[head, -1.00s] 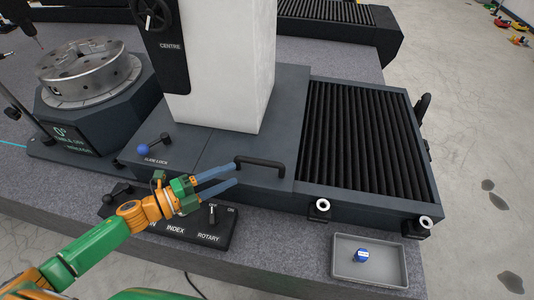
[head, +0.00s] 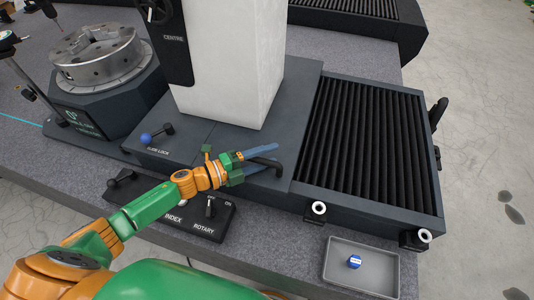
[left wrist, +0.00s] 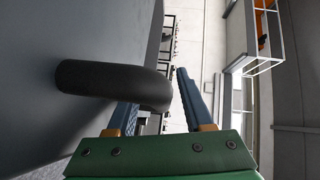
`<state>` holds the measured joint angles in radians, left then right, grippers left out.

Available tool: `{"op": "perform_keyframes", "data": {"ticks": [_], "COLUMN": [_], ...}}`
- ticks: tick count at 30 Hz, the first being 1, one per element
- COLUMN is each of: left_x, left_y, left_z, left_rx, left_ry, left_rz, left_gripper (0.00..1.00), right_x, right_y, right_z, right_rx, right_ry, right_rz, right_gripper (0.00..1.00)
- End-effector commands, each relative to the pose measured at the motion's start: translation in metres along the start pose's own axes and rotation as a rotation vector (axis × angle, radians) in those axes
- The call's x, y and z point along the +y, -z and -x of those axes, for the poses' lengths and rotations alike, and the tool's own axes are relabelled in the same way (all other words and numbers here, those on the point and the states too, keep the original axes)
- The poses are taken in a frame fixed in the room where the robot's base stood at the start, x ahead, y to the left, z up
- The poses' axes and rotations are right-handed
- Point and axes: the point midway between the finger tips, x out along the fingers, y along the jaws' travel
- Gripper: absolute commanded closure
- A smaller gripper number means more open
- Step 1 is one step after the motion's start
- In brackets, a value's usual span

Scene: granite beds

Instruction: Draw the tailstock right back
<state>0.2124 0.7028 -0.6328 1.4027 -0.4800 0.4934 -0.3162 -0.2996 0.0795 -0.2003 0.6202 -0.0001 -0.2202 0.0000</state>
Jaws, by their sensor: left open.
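The tailstock (head: 235,70) is a tall white column on a dark grey base, with a dark panel marked CENTRE on its left side. A black bar handle (head: 278,169) stands on the base at the column's front right. My left gripper (head: 270,156) is open at the handle, its blue fingers reaching to it. In the left wrist view the black handle (left wrist: 115,85) runs in from the left and bends down between the two fingers. The slide lock lever (head: 147,138) with a blue knob is at the base's left. My right gripper is not seen.
A ribbed black bellows cover (head: 365,145) lies right of the tailstock. A rotary table with a steel chuck (head: 98,55) stands left. A switch panel (head: 200,215) lies below my left arm. A grey tray (head: 340,278) with a small blue item (head: 354,262) sits front right.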

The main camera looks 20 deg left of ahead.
Motion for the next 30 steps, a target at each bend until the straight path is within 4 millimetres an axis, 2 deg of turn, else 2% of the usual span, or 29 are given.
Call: {"op": "perform_keyframes", "data": {"ticks": [5, 9, 11, 30], "left_x": [0.0005, 0.0005, 0.0005, 0.0012], "left_y": [-0.0001, -0.0002, -0.0002, -0.0001], "left_z": [0.0, 0.0002, 0.0002, 0.0004], "left_rx": [0.0, 0.0, 0.0, -0.001], "left_ry": [-0.001, -0.001, -0.001, -0.002], "left_rz": [0.0, 0.0, 0.0, 0.001], "left_gripper": [0.48, 0.86, 1.0, 1.0], "right_x": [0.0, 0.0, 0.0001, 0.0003], "right_y": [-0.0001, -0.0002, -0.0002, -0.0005], "right_z": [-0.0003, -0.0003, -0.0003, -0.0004], "right_rx": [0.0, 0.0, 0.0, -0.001], "right_ry": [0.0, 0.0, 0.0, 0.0], "right_rz": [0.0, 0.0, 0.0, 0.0], "right_gripper": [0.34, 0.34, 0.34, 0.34]}}
